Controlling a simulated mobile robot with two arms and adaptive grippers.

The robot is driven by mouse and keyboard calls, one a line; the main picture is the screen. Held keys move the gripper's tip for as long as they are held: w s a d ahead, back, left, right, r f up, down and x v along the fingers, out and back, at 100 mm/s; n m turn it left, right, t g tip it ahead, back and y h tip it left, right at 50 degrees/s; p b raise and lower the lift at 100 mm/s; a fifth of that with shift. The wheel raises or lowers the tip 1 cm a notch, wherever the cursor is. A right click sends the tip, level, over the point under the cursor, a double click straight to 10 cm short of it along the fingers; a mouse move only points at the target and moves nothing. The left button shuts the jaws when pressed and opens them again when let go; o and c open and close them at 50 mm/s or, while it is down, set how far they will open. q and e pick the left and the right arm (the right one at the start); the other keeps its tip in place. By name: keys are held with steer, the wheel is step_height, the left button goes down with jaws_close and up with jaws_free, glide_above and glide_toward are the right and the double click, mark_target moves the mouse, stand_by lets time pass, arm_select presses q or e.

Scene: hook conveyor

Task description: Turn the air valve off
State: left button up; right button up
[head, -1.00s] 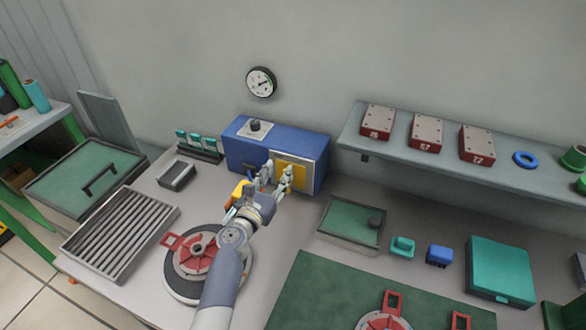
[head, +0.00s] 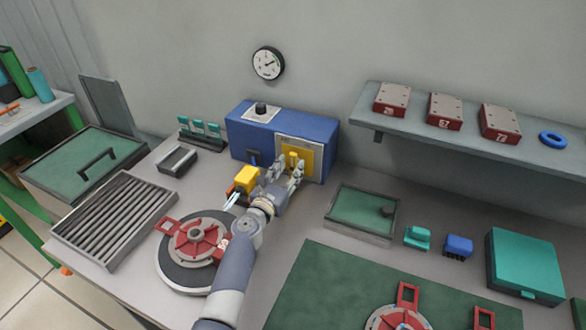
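A blue box (head: 250,137) stands at the back of the bench. Its front has a yellow plate (head: 306,160) in a grey frame with an upright yellow handle (head: 293,158). A dark lever (head: 253,157) is on the front to the left, and a black knob (head: 261,108) is on top. None has a readable valve label. My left gripper (head: 289,166) is at the yellow plate, fingers apart, just below and around the yellow handle. I cannot tell whether they touch it. A round gauge (head: 268,63) hangs on the wall above. My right gripper is out of view.
A ribbed tray (head: 115,220) and a green-lidded box (head: 60,170) are at left. A green tray (head: 360,212) stands right of the box. A shelf (head: 400,125) overhangs the right.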

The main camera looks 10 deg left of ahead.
mark_target(292, 165)
arm_select(q)
steer(key=shift+w+d+f+b, duration=0.1)
steer(key=shift+w+d+b, duration=0.1)
steer(key=shift+w, duration=0.4)
steer(key=shift+w+d+b, duration=0.1)
steer(key=shift+w+b, duration=0.05)
steer(key=shift+w, duration=0.75)
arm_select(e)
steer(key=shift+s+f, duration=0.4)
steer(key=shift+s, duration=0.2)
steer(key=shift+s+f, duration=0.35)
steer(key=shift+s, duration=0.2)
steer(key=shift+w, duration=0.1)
arm_select(q)
jaws_close()
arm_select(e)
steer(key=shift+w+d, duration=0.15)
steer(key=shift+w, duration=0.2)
